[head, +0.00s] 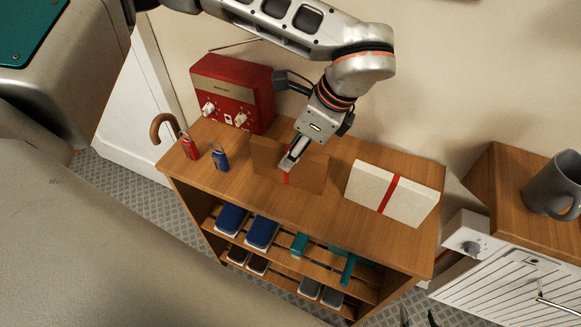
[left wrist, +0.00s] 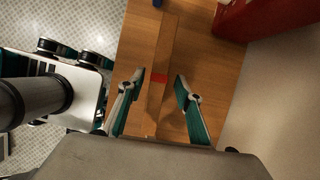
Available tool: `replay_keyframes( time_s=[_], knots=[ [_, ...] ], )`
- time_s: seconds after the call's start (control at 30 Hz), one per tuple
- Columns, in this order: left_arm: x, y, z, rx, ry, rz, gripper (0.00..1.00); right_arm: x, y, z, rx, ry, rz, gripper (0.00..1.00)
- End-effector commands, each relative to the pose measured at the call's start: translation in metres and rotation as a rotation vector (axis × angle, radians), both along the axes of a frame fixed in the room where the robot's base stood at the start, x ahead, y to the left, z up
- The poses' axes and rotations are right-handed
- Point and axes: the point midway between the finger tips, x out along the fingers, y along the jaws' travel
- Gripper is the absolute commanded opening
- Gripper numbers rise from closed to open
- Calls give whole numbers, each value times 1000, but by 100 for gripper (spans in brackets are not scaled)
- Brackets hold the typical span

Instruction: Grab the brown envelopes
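The brown envelopes (head: 308,178) stand on edge as a bundle with a red band, on top of the wooden shelf unit. In the left wrist view the bundle (left wrist: 157,95) is a narrow strip running between my left fingers. My left gripper (head: 290,155) reaches down over the middle of the bundle, at the red band. In the left wrist view the left gripper (left wrist: 155,95) is open, with a gap on each side of the bundle. Two dark fingertips of my right gripper (head: 418,318) show apart at the bottom edge, empty and away from the envelopes.
A red radio (head: 232,90) stands behind left on the wooden top (head: 225,188). White envelopes with a red band (head: 365,185) stand to the right. A grey mug (head: 553,185) is on the right-hand cabinet.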

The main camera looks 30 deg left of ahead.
Motion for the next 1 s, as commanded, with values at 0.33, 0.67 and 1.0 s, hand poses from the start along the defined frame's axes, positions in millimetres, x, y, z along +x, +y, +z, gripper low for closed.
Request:
replay_keyframes(
  time_s=[0.33, 0.67, 1.0],
  knots=[
    [-3, 12, -27, -1, 2, -1, 35, 2, -3, 2, -4, -4, -1, 40],
    [-7, 28, -66, -2, 3, 0, 35, 2, -4, 1, -4, -2, -3, 40],
    [-7, 29, -68, -3, 0, -1, 9, 1, -4, 0, -5, 0, -3, 40]
  ],
)
